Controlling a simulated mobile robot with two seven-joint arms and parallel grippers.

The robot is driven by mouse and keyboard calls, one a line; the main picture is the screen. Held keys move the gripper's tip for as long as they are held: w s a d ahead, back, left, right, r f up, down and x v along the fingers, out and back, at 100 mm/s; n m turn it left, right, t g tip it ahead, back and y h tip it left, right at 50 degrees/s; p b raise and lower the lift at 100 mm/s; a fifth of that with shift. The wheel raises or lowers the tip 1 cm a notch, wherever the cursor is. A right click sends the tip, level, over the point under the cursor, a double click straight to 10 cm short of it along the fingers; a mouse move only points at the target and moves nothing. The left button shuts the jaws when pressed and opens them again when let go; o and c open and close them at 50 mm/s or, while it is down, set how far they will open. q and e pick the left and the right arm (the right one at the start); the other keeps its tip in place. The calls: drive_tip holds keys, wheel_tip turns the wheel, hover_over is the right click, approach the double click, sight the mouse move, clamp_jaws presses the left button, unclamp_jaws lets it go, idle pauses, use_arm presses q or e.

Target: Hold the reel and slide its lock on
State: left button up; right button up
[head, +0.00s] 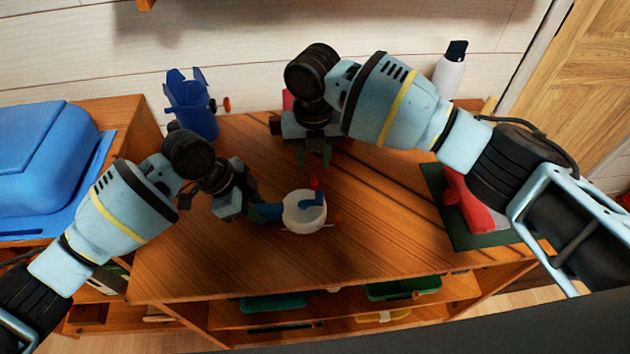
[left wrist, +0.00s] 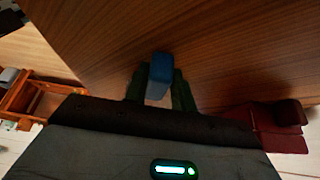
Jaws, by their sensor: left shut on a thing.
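The reel (head: 303,222) is a round white spool with a blue crank-like piece and a small red tip on top, over the middle of the wooden table. My left gripper (head: 258,208) is shut on the reel's blue part at its left side. In the left wrist view the blue part (left wrist: 160,70) sits between the green fingers. My right gripper (head: 313,157) points down behind the reel, its green fingers apart with nothing seen between them. A small orange piece (head: 337,218) shows at the reel's right edge. I cannot tell which piece is the lock.
A blue holder (head: 191,104) with an orange knob stands at the back left of the table (head: 390,240). A white bottle (head: 449,70) stands at the back right. A red item (head: 474,211) lies on a dark green mat (head: 435,181) at right. The front table area is clear.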

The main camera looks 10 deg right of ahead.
use_arm(q)
drive_tip(key=o, duration=1)
drive_tip(key=v, duration=1.2)
